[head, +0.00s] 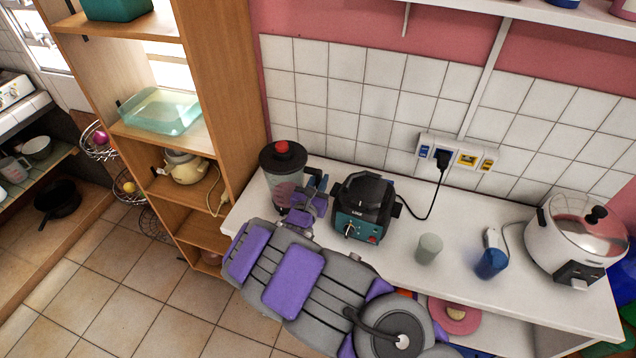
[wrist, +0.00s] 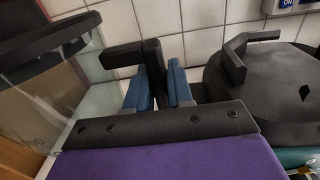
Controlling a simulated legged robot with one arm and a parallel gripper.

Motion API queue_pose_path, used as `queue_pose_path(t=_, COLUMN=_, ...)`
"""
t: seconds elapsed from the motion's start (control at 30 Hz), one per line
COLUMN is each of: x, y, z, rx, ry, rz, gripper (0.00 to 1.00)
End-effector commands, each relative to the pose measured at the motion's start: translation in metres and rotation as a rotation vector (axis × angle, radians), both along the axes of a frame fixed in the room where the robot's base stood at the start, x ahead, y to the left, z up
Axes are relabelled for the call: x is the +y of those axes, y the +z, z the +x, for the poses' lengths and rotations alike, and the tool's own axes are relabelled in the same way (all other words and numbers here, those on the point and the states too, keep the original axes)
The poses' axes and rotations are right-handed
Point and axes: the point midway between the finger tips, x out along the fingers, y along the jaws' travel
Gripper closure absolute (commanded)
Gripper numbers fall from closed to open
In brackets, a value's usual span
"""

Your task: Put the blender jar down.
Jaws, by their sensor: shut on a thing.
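The blender jar (head: 272,165) is clear with a black lid and a red knob. It is upright at the left end of the white counter (head: 395,255). In the wrist view its glass side (wrist: 50,110) fills the left, with the black handle (wrist: 151,62) towards the middle. My gripper (head: 310,195) is to the right of the jar. In the wrist view its blue fingers (wrist: 158,85) are on either side of the handle, shut on it. My arm hides the jar's bottom, so I cannot tell whether it touches the counter.
The black and teal blender base (head: 363,210) stands right of the jar; its black top (wrist: 265,75) shows in the wrist view. A grey cup (head: 428,248), a blue cup (head: 491,263) and a white cooker (head: 575,240) are further right. A wooden shelf (head: 225,90) stands left.

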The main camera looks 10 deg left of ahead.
Motion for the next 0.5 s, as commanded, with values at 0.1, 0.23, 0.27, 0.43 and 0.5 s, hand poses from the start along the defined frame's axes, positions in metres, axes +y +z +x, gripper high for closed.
queue_pose_path(t=0.1, x=0.0004, y=0.0003, z=0.0001, rx=-0.003, ry=0.0, rz=0.003, gripper=1.0)
queue_pose_path(t=0.23, x=0.0005, y=0.0002, z=0.0001, rx=-0.002, ry=0.0, rz=0.001, gripper=0.76)
queue_pose_path(t=0.27, x=0.0005, y=0.0002, z=0.0001, rx=-0.002, ry=0.0, rz=0.001, gripper=0.73)
queue_pose_path(t=0.43, x=0.0006, y=-0.0002, z=0.0003, rx=-0.001, ry=0.0, rz=0.001, gripper=0.56)
queue_pose_path(t=0.5, x=0.0007, y=-0.0004, z=0.0005, rx=-0.001, ry=0.0, rz=0.001, gripper=0.53)
